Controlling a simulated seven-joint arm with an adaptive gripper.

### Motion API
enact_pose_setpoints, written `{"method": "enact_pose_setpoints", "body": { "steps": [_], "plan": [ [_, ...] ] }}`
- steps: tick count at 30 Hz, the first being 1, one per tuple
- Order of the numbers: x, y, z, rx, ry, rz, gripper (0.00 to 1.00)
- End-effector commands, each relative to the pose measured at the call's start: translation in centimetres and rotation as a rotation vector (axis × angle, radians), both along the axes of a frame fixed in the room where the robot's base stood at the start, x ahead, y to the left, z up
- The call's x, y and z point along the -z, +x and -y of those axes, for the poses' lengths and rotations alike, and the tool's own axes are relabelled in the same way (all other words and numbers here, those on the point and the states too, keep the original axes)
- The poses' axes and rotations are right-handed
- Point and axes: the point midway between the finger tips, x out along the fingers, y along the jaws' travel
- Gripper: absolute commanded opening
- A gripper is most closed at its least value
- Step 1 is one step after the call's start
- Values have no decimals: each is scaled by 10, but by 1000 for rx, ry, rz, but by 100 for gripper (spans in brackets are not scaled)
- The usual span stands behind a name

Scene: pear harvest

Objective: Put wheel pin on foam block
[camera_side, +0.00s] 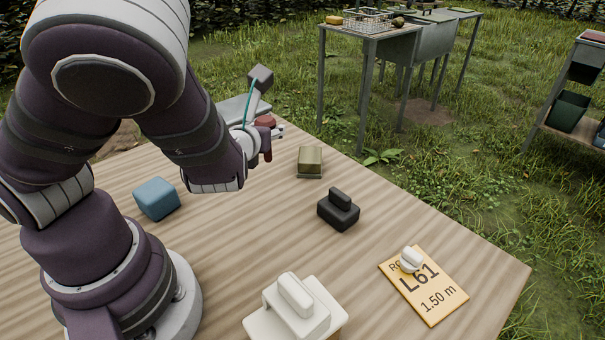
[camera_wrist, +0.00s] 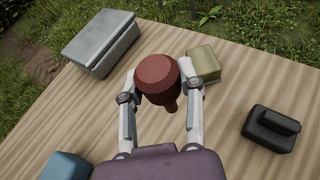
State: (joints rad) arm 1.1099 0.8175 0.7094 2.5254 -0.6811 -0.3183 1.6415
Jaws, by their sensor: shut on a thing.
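My gripper (camera_wrist: 160,82) is shut on a dark red piece with a wide round head and a narrower stub, seemingly the wheel pin (camera_wrist: 158,76). It also shows in the side view (camera_side: 266,127), apparently held above the table's far part; the arm partly hides the gripper there. A plain blue block (camera_side: 156,199), possibly the foam block, lies on the table to the left, well apart from the gripper. Part of it shows at the lower left of the wrist view (camera_wrist: 64,167). An olive block (camera_side: 310,158) sits just beyond the gripper in the wrist view (camera_wrist: 203,63).
A grey box (camera_wrist: 100,42) stands at the table's far edge. A black block with a raised grip (camera_side: 338,212) is near the middle. A white block (camera_side: 293,312) and an orange L61 card (camera_side: 437,295) bearing a white knob (camera_side: 411,259) lie in front. Wood between them is bare.

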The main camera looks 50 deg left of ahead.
Motion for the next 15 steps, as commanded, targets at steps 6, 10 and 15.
{"method": "enact_pose_setpoints", "body": {
  "steps": [6, 10, 15],
  "plan": [
    [-12, -7, -23, -130, -3, 1, 0],
    [-21, -29, -66, -405, -5, 2, 0],
    [-34, -86, -115, -889, -4, 6, 0]
  ]
}}
